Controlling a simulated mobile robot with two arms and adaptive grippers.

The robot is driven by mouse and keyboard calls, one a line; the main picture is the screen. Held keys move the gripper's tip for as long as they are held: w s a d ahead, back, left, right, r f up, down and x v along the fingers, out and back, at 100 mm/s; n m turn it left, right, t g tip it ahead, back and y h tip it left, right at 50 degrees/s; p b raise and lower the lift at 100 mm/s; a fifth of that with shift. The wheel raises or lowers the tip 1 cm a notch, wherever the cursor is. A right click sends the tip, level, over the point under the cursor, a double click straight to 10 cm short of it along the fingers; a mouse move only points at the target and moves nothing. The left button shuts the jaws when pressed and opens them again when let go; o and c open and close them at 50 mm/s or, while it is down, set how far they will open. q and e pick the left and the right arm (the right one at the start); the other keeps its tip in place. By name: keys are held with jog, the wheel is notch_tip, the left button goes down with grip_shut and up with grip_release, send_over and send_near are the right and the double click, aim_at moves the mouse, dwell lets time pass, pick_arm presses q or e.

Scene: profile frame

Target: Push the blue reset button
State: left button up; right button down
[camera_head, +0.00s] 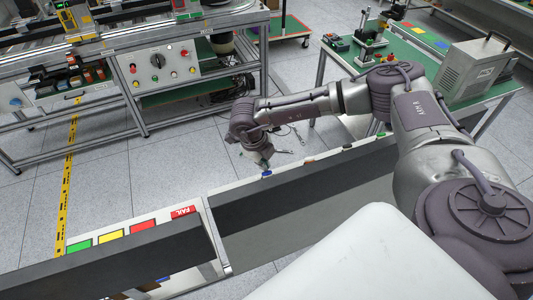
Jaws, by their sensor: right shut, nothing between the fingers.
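A blue button (267,173) sits on the top edge of the low grey panel, near the centre of the head camera view. No reset label is readable on it. My right gripper (262,163) hangs pointing down from the arm that comes in from the right. It is shut and empty, and in the picture its tips are just above the blue button. I cannot tell whether they touch it. My left gripper is not in view.
More buttons, one dark red (308,161), sit along the panel's (315,192) edge. A control panel with a black knob (157,61) is on the back bench. A green-topped table (445,102) with a grey metal box (470,70) stands right. Coloured plates (143,226) lie lower left.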

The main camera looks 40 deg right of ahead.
jog(key=shift+s+a+f, duration=0.1)
jog(key=shift+s+f, duration=0.25)
jog(key=shift+f, duration=0.05)
dwell(0.6)
jog(key=shift+w+r, duration=0.1)
jog(key=shift+w+d+r, duration=0.2)
jog(key=shift+w+r, duration=0.4)
jog(key=shift+r, duration=0.1)
jog(key=shift+r, duration=0.1)
jog(key=shift+w+d+r, duration=0.2)
jog(key=shift+w+r, duration=0.6)
jog(key=shift+r, duration=0.15)
jog(key=shift+w+d+r, duration=0.15)
jog(key=shift+w+r, duration=0.6)
jog(key=shift+r, duration=0.15)
